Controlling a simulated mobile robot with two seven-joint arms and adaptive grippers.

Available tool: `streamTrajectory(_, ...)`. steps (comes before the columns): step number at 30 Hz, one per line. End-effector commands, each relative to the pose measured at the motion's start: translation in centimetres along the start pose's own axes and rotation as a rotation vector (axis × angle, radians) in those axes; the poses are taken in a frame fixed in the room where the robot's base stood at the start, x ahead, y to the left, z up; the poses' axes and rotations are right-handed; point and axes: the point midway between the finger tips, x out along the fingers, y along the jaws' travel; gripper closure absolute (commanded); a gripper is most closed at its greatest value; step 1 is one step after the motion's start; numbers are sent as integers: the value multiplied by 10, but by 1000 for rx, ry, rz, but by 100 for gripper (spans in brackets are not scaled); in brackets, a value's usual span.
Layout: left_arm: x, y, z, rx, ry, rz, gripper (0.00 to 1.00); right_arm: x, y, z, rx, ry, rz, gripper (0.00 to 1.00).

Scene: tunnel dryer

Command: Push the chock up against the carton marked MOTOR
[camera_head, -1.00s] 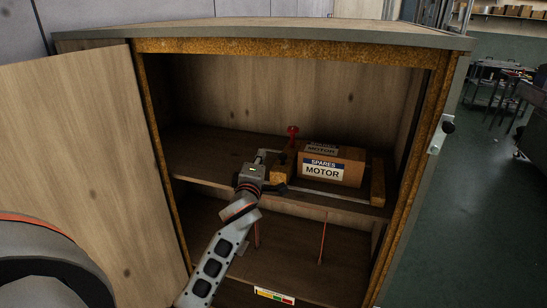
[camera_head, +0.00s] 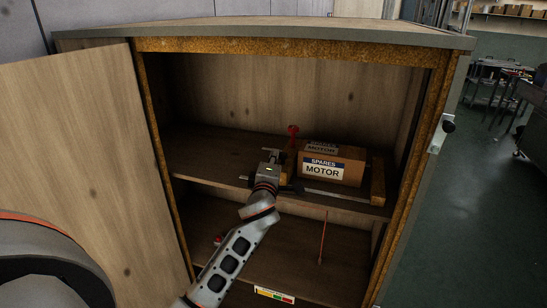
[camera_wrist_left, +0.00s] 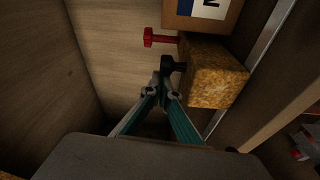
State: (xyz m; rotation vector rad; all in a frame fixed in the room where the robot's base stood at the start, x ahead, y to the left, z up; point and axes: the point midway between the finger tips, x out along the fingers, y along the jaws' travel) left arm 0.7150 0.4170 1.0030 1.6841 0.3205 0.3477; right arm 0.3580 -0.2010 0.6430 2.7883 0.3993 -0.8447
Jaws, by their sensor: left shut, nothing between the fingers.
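The carton marked MOTOR (camera_head: 342,168) is a brown box with a blue and white SPARES label on the cabinet's upper shelf. It also shows at the top of the left wrist view (camera_wrist_left: 205,15). The chock, a speckled tan block (camera_wrist_left: 215,75), lies just left of the carton; in the head view my gripper partly hides it (camera_head: 291,160). I cannot tell whether chock and carton touch. My right gripper is out of view.
A red knob (camera_head: 293,130) stands behind the chock. A second tan block (camera_head: 377,182) is right of the carton. A metal rail (camera_head: 338,198) runs along the shelf front. The cabinet door (camera_head: 85,150) is open at left. The shelf's left part is clear.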

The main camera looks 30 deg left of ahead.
Motion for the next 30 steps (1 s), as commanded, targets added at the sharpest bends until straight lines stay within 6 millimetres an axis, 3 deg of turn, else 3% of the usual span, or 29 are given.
streamTrajectory(12,-8,4,41,-10,-7,1,100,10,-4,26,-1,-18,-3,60)
streamTrajectory(30,-8,6,44,-3,-5,1,100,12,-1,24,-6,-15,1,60)
